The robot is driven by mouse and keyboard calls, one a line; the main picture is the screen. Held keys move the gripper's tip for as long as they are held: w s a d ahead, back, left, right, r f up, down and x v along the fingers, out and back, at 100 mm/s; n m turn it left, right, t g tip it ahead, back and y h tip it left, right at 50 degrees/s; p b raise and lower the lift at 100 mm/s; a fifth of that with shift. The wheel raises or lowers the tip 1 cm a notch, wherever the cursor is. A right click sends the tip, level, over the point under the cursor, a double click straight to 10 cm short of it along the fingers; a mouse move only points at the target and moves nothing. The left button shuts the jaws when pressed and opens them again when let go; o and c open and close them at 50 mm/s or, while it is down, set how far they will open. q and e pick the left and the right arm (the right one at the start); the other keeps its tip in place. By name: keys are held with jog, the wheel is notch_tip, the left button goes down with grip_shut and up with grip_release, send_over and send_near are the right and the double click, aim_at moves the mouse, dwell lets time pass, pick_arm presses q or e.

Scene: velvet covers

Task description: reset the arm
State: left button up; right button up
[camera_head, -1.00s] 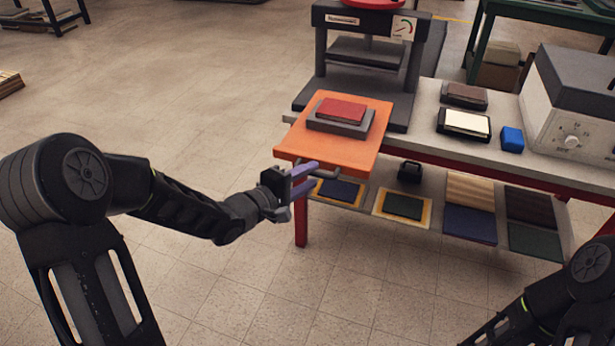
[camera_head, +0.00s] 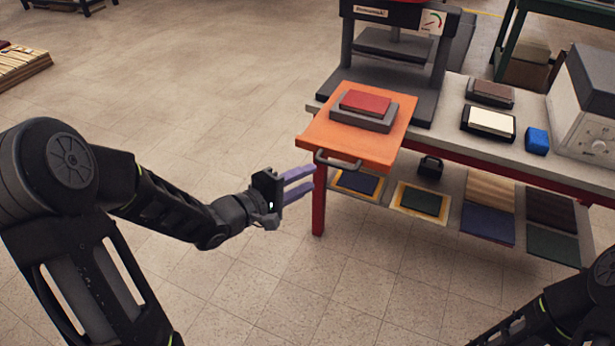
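My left arm comes in from the left, bent at the elbow. My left gripper (camera_head: 298,183) is at its end, with two purple fingers apart and nothing between them. It points right, just left of the red table leg and below the orange board (camera_head: 352,138). It looks clear of the handle on the board's front edge. My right arm (camera_head: 560,312) shows only in part at the lower right corner, and its gripper is out of the picture.
A red block (camera_head: 365,103) lies on a grey base on the orange board. Behind is a dark press (camera_head: 391,65). The table (camera_head: 455,135) holds pads, a blue block (camera_head: 536,141) and a grey machine (camera_head: 585,105). A lower shelf carries several swatches.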

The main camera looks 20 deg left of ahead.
dwell(0.3)
pick_arm(q)
jog(key=a+f+m+g+y, duration=0.25)
jog(key=f+m+y, duration=0.2)
jog(key=f, duration=0.45)
jog(key=s+d+f+m+g, duration=0.3)
jog(key=s+d+f+g, duration=0.15)
jog(key=s+f, duration=0.35)
jog(key=s+d+f+m+g, duration=0.3)
jog(key=s+d+f, duration=0.25)
jog(key=f, duration=0.55)
jog(key=s+d+f+m+g+h, duration=0.1)
jog(key=s+d+f+g, duration=0.1)
jog(key=s+d+f, duration=0.3)
jog(key=s+d+f+m+g+h, duration=0.1)
jog(key=s+d+g, duration=0.15)
jog(key=s, duration=0.55)
notch_tip(320, 180, up, 13)
jog(key=w+t+p, duration=0.1)
jog(key=p, duration=1.1)
jog(key=shift+n, duration=0.35)
